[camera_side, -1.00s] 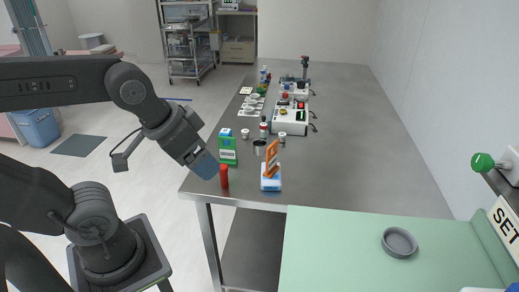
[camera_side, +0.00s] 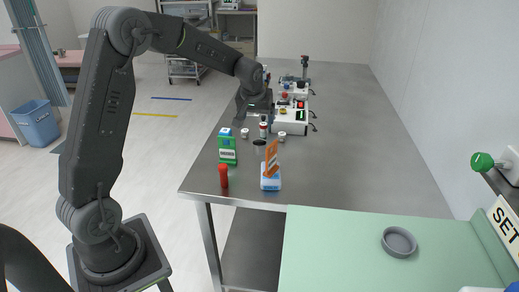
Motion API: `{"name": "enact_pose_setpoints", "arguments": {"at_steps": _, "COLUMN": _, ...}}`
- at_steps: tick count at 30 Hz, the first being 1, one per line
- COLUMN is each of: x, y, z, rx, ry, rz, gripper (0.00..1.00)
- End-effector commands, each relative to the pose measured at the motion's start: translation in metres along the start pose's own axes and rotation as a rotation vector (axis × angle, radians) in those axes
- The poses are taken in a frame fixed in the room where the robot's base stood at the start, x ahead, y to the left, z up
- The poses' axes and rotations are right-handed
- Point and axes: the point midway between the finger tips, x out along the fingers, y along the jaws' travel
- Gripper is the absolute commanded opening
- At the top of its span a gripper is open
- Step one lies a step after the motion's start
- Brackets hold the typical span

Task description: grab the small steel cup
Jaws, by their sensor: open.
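The small steel cup (camera_side: 259,146) stands on the steel table, just behind the orange and white stand and partly hidden by it. Its rim looks dark. My gripper (camera_side: 243,120) is over the table, above and a little behind the cup in the picture. It is open and points downward. It appears apart from the cup, but its fingers are small and dark, so the exact gap is hard to tell.
Close to the cup are an orange stand on a blue-white base (camera_side: 271,170), a green box (camera_side: 228,150), a red cylinder (camera_side: 224,176), small white jars (camera_side: 282,136) and a white device (camera_side: 290,121). A grey dish (camera_side: 399,242) lies on the green mat (camera_side: 335,250). The table's right side is clear.

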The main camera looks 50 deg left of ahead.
Motion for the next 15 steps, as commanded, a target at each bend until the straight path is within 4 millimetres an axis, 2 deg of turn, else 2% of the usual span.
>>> {"name": "enact_pose_setpoints", "arguments": {"at_steps": 1, "x": 0.021, "y": -0.006, "z": -0.007, "rx": -0.025, "ry": -0.008, "rz": -0.014, "gripper": 0.83}}
{"name": "enact_pose_setpoints", "arguments": {"at_steps": 3, "x": 0.039, "y": -0.012, "z": -0.014, "rx": -0.054, "ry": -0.009, "rz": -0.024, "gripper": 0.83}}
{"name": "enact_pose_setpoints", "arguments": {"at_steps": 11, "x": 0.074, "y": -0.019, "z": -0.021, "rx": -0.086, "ry": -0.013, "rz": -0.038, "gripper": 0.83}}
{"name": "enact_pose_setpoints", "arguments": {"at_steps": 15, "x": 0.101, "y": -0.02, "z": -0.02, "rx": -0.084, "ry": -0.014, "rz": -0.038, "gripper": 0.83}}
